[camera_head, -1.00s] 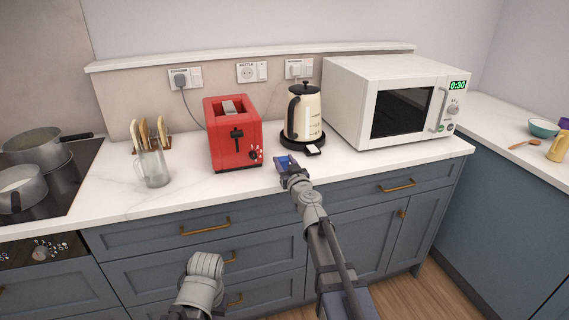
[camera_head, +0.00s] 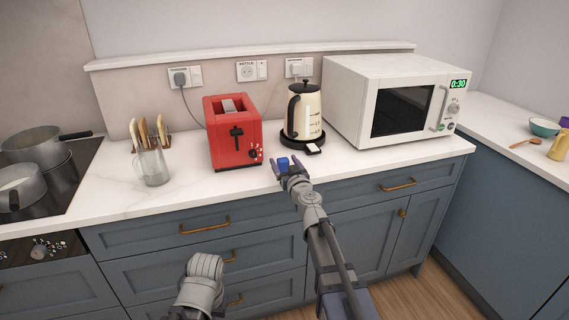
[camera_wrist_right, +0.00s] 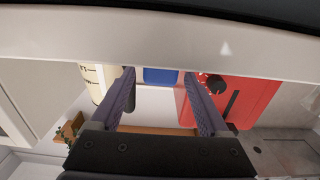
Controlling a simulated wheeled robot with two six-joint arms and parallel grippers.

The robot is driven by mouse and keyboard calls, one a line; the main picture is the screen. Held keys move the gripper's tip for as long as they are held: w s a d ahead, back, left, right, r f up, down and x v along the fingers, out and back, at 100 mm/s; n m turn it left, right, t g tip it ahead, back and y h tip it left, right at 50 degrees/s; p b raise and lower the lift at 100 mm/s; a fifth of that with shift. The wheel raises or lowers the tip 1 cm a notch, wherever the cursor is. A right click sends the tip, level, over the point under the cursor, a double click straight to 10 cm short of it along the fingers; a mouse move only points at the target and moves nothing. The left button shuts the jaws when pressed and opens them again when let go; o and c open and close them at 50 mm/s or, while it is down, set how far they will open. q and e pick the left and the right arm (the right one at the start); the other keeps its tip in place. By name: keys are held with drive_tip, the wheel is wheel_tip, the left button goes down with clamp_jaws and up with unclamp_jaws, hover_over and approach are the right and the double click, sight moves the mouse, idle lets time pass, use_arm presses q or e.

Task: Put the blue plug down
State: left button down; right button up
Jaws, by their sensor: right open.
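The blue plug (camera_head: 283,163) is a small blue block by the front edge of the white worktop, in front of the kettle. My right gripper (camera_head: 287,168) is at the plug with its fingers spread apart. In the right wrist view the plug (camera_wrist_right: 160,76) shows between the two open fingertips (camera_wrist_right: 158,78), with visible gaps on both sides. How the plug rests on the worktop is partly hidden by the gripper. My left arm shows low in the head view, but its gripper is not visible.
The red toaster (camera_head: 232,133) stands left of the plug, and the cream kettle (camera_head: 303,117) on its black base stands behind. A small white item (camera_head: 313,149) lies near the base. The microwave (camera_head: 390,100) is at right, a glass jug (camera_head: 152,166) at left.

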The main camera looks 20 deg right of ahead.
drive_tip(key=shift+r+p, duration=0.45)
drive_tip(key=shift+r, duration=0.05)
drive_tip(key=shift+s+r, duration=0.2)
drive_tip(key=shift+s, duration=0.05)
drive_tip(key=s, duration=1.1)
drive_tip(key=shift+s+d+f, duration=0.15)
drive_tip(key=shift+s+d, duration=0.05)
drive_tip(key=shift+s, duration=0.05)
